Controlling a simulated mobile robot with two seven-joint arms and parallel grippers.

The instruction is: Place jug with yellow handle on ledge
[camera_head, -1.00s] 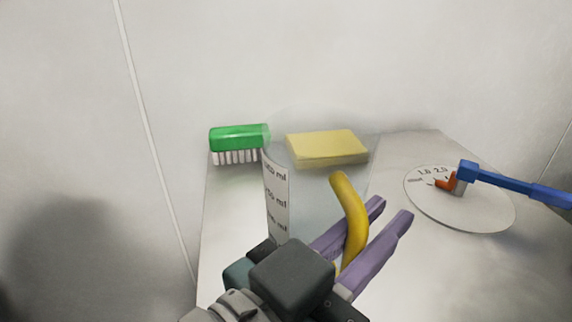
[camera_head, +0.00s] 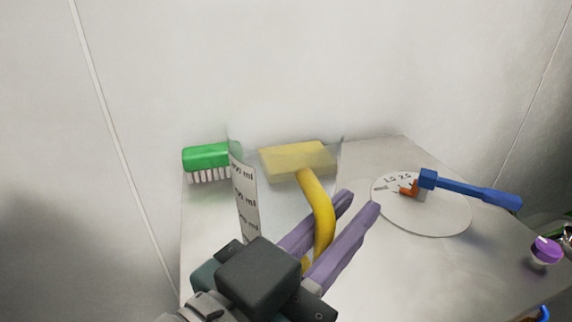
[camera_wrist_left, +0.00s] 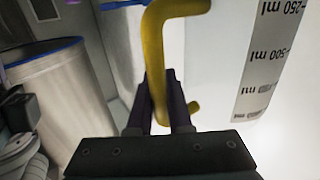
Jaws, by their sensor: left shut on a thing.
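The jug (camera_head: 283,212) is a clear vessel with a white millilitre scale and a yellow handle (camera_head: 321,213). My left gripper (camera_head: 347,203) has its purple fingers on either side of the handle, shut on it. In the left wrist view the yellow handle (camera_wrist_left: 154,50) runs between the fingers and the scale (camera_wrist_left: 268,60) shows at right. The jug appears upright above a metal ledge (camera_head: 375,265); I cannot tell whether its base touches, as the gripper hides it. My right gripper is not seen.
On the ledge, a green brush (camera_head: 206,160) and a yellow sponge (camera_head: 290,160) lie at the back, seen beside and through the jug. A round white disc (camera_head: 440,222) with a blue-handled tool (camera_head: 470,190) lies right. A purple-capped item (camera_head: 546,250) stands at far right.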

